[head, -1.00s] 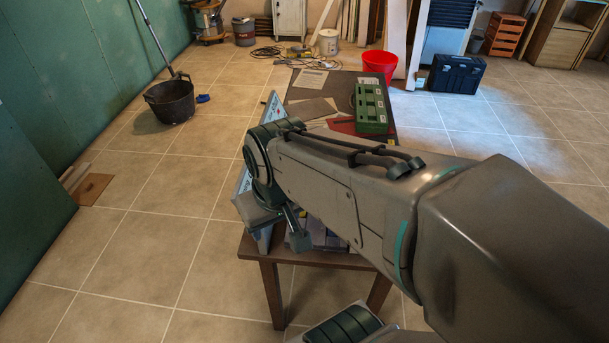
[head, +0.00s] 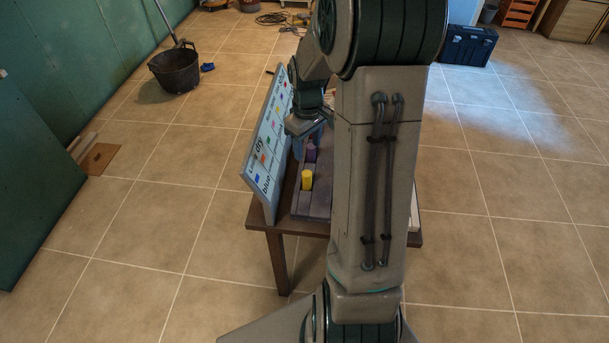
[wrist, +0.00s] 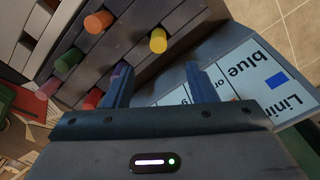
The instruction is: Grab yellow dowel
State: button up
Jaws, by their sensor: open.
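The yellow dowel (head: 307,180) stands upright in a grey slotted rack (head: 316,204) near the front end of the table. It also shows in the wrist view (wrist: 158,40), ahead of my fingertips and between their lines. My gripper (wrist: 160,78) is open with nothing between its fingers. In the head view my gripper (head: 311,142) hangs over the rack, farther back than the yellow dowel. A purple dowel (head: 311,154) stands just behind the yellow one; in the wrist view my left finger partly hides it.
Orange (wrist: 98,22), green (wrist: 67,63) and red (wrist: 93,98) dowels stand in the rack. A tilted white label board (head: 268,150) runs along the table's left side, close to my gripper. My arm hides much of the table's right side.

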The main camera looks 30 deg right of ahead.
aim_at(306, 172)
notch_tip(306, 172, down, 9)
jog(key=shift+w+d, duration=0.1)
jog(key=shift+d, duration=0.05)
jog(key=shift+w+f+p, duration=0.15)
jog(key=shift+f+p, duration=0.2)
jog(key=shift+f, duration=0.95)
jog(key=shift+w+f+p, duration=0.15)
jog(key=shift+f+p, duration=0.2)
jog(key=shift+f, duration=0.95)
jog(key=c, duration=1)
